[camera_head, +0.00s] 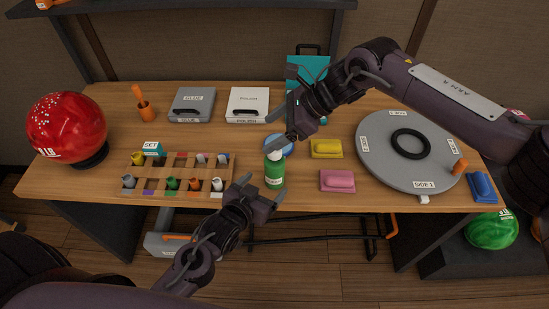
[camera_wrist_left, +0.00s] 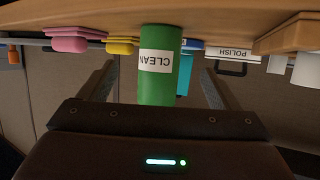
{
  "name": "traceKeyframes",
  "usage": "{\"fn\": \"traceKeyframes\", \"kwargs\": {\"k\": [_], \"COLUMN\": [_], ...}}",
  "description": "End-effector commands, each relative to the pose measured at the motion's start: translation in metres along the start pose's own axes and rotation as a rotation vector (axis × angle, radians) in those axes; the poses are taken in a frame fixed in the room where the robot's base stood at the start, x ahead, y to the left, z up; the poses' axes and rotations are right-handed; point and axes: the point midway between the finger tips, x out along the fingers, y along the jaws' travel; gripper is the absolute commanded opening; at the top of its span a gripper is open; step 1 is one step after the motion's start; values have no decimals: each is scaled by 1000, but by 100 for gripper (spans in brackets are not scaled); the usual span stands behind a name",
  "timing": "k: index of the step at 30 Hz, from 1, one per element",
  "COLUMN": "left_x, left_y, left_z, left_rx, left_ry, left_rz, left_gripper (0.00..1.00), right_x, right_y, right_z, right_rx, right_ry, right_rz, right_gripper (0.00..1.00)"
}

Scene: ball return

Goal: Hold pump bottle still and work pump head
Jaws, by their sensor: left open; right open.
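The green pump bottle (camera_head: 275,174) stands upright near the front edge of the table, right of the slotted tray. In the left wrist view the bottle (camera_wrist_left: 160,88) shows upside down with a "CLEAN" label, between my open left fingers, with a gap on each side. My left gripper (camera_head: 262,188) is open at the bottle's front, low on its body. My right gripper (camera_head: 281,128) is open and empty, just above and behind the bottle's top. The pump head is mostly hidden by the right gripper's finger.
A blue round item (camera_head: 287,147) lies behind the bottle. Yellow (camera_head: 326,149) and pink (camera_head: 338,181) blocks lie to its right. The slotted tray (camera_head: 180,162) is left. A grey turntable (camera_head: 376,165) stands right; a red ball (camera_head: 67,125) rests far left.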

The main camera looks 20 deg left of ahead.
Motion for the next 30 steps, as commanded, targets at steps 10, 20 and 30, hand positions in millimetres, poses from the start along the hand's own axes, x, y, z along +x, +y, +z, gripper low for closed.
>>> {"fn": "traceKeyframes", "kwargs": {"k": [10, 20, 30], "left_x": [0, -44, -103], "left_y": [0, 0, 0], "left_z": [0, 2, 2], "left_rx": [0, 0, 0], "left_ry": [0, -5, -4], "left_rz": [0, 0, 0], "left_gripper": [100, 100, 100], "right_x": [0, 0, 0], "right_y": [0, 0, 0], "right_z": [0, 0, 0], "right_rx": [0, 0, 0], "right_ry": [0, 0, 0], "right_rz": [0, 0, 0], "right_gripper": [76, 76, 76]}}
